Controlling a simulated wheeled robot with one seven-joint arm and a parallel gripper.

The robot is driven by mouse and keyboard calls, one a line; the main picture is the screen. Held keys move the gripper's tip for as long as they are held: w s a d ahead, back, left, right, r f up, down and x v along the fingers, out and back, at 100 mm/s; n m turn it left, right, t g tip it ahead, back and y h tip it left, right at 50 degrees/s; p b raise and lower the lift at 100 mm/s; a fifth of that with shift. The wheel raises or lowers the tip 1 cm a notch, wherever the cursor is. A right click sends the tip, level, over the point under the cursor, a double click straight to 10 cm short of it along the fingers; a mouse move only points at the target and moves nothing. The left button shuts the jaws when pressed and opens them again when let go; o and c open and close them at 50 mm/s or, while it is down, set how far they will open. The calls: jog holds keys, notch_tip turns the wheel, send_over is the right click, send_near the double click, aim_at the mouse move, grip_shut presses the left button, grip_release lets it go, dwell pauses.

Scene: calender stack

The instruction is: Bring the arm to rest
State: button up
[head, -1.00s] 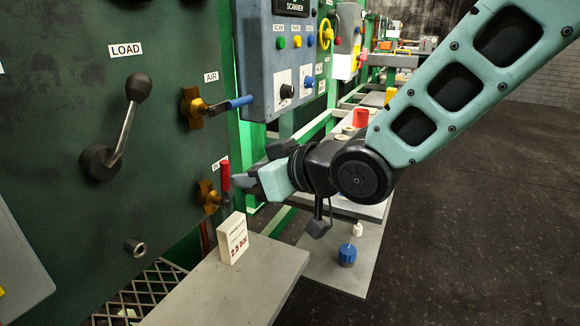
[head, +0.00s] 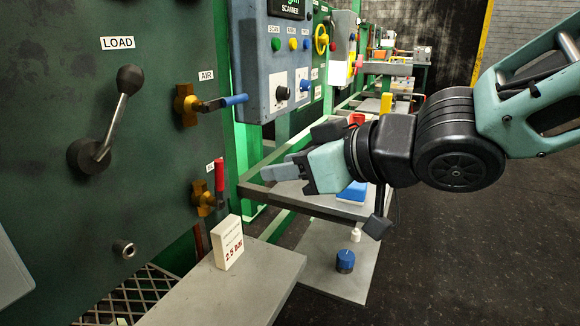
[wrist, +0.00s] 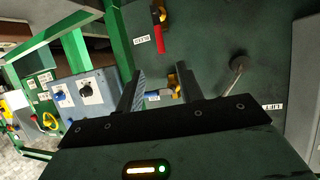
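My gripper (head: 285,170) is at the end of my teal and black arm, in the middle right of the head view. It is held in the air to the right of the red-handled valve (head: 208,197), apart from it, pointing left at the green panel. In the wrist view its two fingers (wrist: 160,88) stand apart with nothing held between them. The red handle (head: 220,177) stands upright. The AIR valve's blue handle (head: 234,100) points right. The blue handle also shows beyond the fingers in the wrist view (wrist: 165,92).
The green panel (head: 60,240) carries a LOAD lever (head: 127,105). A grey-blue control box (head: 262,70) hangs beyond it. A trolley with a blue-capped item (head: 345,261) is below my gripper. The floor at right is clear.

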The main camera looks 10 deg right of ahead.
jog(key=s+d+f+m+g+h, duration=0.1)
jog(key=s+d+f+g+h, duration=0.15)
jog(key=f, duration=0.25)
jog(key=s+d+f+g+h, duration=0.1)
jog(key=s+f+g+h, duration=0.15)
jog(key=f, duration=0.35)
jog(key=s+d+f+g+h, duration=0.1)
jog(key=s+f+g+h, duration=0.3)
jog(key=s, duration=0.7)
notch_tip(320, 180, up, 17)
jog(key=g+p, duration=0.1)
jog(key=p, duration=1.6)
jog(key=shift+s+d+y+p, duration=0.15)
jog(key=shift+s+y+p, duration=0.2)
jog(key=shift+y+p, duration=0.05)
